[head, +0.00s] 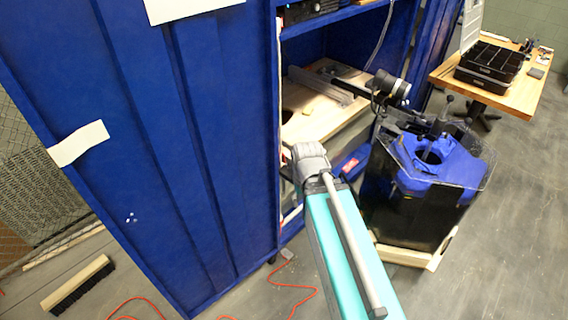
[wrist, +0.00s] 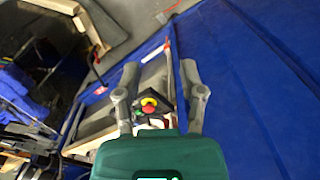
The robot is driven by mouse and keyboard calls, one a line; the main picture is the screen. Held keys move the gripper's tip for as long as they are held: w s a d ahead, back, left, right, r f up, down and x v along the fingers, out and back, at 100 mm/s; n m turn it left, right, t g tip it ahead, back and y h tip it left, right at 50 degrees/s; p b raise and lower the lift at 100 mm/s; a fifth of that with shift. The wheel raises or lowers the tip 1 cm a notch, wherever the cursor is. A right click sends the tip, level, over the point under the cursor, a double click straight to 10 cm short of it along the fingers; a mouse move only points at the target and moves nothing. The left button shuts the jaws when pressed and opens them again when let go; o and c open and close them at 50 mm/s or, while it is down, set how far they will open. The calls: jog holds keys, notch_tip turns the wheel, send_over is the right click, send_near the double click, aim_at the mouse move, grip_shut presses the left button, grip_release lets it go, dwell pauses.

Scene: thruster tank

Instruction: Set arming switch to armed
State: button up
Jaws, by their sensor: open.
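In the wrist view, my gripper (wrist: 160,68) is open, with its two grey fingers spread wide and nothing held between them. A small dark control box with a red button on a yellow ring (wrist: 149,104) shows between the fingers, beyond the green gripper body. A small green spot is beside the button. I cannot make out the arming switch or its position; the gripper body hides the lower part of this area. In the head view, my gripper (head: 310,158) is at the right edge of the blue cabinet door, and the control box is not visible there.
The blue cabinet door (head: 150,130) stands at the left. A wooden board (head: 315,112) lies on the cabinet shelf. A black tank with a blue top (head: 440,160) stands right of my arm. A workbench (head: 520,100) holds a black case. A broom (head: 76,285) and red cord lie on the floor.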

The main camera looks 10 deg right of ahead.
jog(key=shift+w+d, duration=0.1)
jog(key=n+t+y+b, duration=0.2)
jog(key=n+t+y, duration=0.15)
jog(key=n, duration=0.35)
send_near(287, 164)
notch_tip(287, 164, up, 3)
jog(key=shift+s+r+h, duration=0.2)
jog(key=shift+s+h, duration=0.2)
jog(key=shift+h, duration=0.05)
jog(key=shift+f, duration=0.2)
jog(key=b+x, duration=1.2)
jog(key=x, duration=0.1)
jog(key=shift+w+f+b, duration=0.15)
jog(key=shift+w+b, duration=0.05)
jog(key=shift+b, duration=0.15)
grip_shut()
